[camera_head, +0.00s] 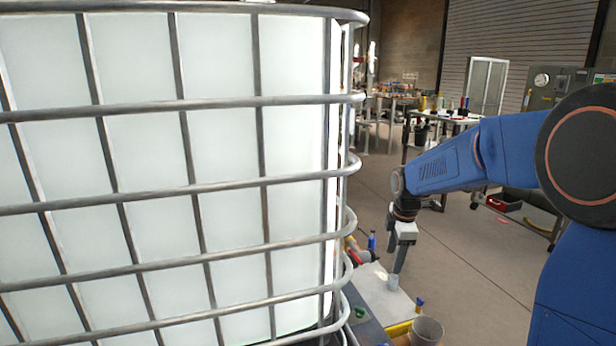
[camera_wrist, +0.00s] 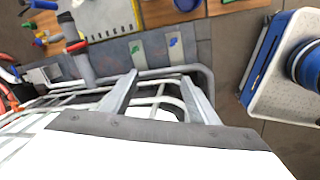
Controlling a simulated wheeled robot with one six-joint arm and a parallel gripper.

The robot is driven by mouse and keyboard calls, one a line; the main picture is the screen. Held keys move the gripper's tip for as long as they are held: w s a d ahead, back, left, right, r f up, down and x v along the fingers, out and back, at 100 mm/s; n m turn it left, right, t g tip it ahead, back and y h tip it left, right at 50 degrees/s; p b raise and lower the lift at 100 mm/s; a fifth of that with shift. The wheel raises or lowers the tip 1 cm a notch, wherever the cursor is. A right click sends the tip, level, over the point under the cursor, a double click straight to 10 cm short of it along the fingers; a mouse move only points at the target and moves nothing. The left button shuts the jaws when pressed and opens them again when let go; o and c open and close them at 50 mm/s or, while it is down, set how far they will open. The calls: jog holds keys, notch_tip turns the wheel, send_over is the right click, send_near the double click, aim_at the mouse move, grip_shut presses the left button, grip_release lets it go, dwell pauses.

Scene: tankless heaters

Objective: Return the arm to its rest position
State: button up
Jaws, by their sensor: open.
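My blue arm reaches in from the right in the head view, with my gripper (camera_head: 396,275) pointing down above a low work surface beside a large caged white tank (camera_head: 140,150). In the wrist view the two fingers of my gripper (camera_wrist: 160,90) stand apart with nothing held between them. The tank's metal cage bars (camera_wrist: 50,105) show behind and beside the fingers in that view. In the head view the fingertips are small, and whether they touch anything there cannot be told.
The tank fills the left of the head view, close to my gripper. A light bucket (camera_head: 426,331) and a blue bottle (camera_head: 371,241) are near the low surface. Workbenches (camera_head: 440,117) stand farther back. Open concrete floor (camera_head: 470,265) lies between the gripper and my arm's base.

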jog(key=s+d+r+m+t, duration=0.1)
jog(key=s+r+m, duration=0.3)
jog(key=s, duration=0.6)
jog(key=s+d+r+m+t, duration=0.1)
jog(key=s+r+m, duration=0.3)
jog(key=s, duration=0.5)
jog(key=s+d+f+m+t, duration=0.1)
jog(key=s+f+m, duration=0.2)
jog(key=s+m, duration=0.6)
jog(key=s, duration=0.9)
jog(key=shift+s+m, duration=0.15)
jog(key=shift+m, duration=0.15)
jog(key=shift+d+f, duration=0.1)
